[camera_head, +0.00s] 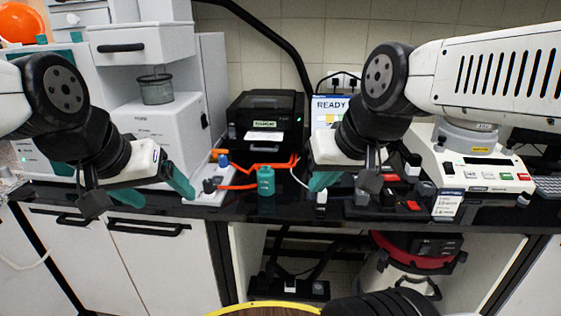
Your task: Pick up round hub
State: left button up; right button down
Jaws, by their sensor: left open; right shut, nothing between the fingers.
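I cannot tell for sure which thing is the round hub. A small dark rounded piece (210,185) with an orange cable beside it lies on the counter, right of my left gripper, and may be it. My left gripper (154,190) is open and empty, low in front of the white machine at the left, its teal fingers apart. My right gripper (322,181) is shut and empty above the counter, right of a small teal bottle (266,181). My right arm hides part of the counter behind it.
A black printer (265,112) stands at the back. Orange cables (268,165) lie in front of it. A white balance (483,172) stands at the right, with several small red and black items (413,160) to its left. A red and black vacuum (418,250) stands below the counter.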

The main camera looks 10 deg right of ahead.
aim_at(265, 176)
jog(key=i+j+z, duration=0.15)
jog(key=j, duration=0.15)
jog(key=i+j+z, duration=0.1)
jog(key=j, duration=0.25)
jog(key=i+j+z, duration=0.15)
jog(key=j, duration=0.15)
jog(key=i+j+z, duration=0.1)
jog(key=j, duration=0.25)
